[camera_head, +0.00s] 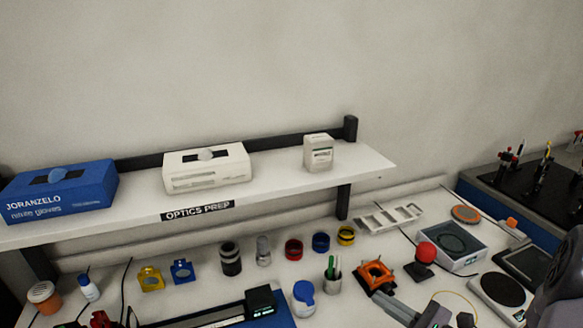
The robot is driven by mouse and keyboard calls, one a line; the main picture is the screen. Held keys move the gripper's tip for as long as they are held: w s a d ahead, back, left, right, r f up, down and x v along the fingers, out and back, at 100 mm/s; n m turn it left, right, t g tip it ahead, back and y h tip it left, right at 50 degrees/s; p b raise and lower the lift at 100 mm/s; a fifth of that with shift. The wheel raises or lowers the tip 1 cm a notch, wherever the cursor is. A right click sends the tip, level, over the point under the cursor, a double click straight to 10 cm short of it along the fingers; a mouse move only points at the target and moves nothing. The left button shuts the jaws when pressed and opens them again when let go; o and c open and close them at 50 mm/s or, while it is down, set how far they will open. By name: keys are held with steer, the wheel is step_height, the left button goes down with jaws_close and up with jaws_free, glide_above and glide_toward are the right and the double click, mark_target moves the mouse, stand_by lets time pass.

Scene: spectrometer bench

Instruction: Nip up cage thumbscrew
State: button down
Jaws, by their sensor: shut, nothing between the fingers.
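I cannot make out a cage thumbscrew in the head view. Near the front, a black rail (215,317) with a black block (261,301) lies over a blue board (284,322), cut off by the bottom edge. A yellow mount (150,279) and a blue mount (182,271) stand on the bench behind it; no screw can be told on them. A dark grey part at the lower right edge looks like my arm.
The white shelf (290,181) overhangs the back, carrying boxes. Several ringed cylinders, a pen cup (332,274) and a blue-lidded pot (303,297) stand on the bench. An orange device (375,276), red knob (426,252) and grey tray (448,244) crowd the right.

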mark_target(390, 292)
steer(key=d+f+m+t+h, duration=0.1)
steer(key=d+f+m+h, duration=0.1)
steer(key=d, duration=0.1)
steer(key=d+f+m+t+h, duration=0.1)
steer(key=d+f+m, duration=0.1)
steer(key=d, duration=0.1)
steer(key=d+f+m+t+h, duration=0.2)
steer(key=d+f, duration=0.1)
steer(key=shift+h, duration=0.3)
steer(key=shift+w+a, duration=0.1)
steer(key=shift+w, duration=0.3)
steer(key=shift+p+x, duration=0.3)
steer(key=shift+x, duration=2.75)
steer(key=shift+f, duration=0.1)
steer(key=shift+f+b, duration=0.25)
steer(key=shift+b, duration=0.1)
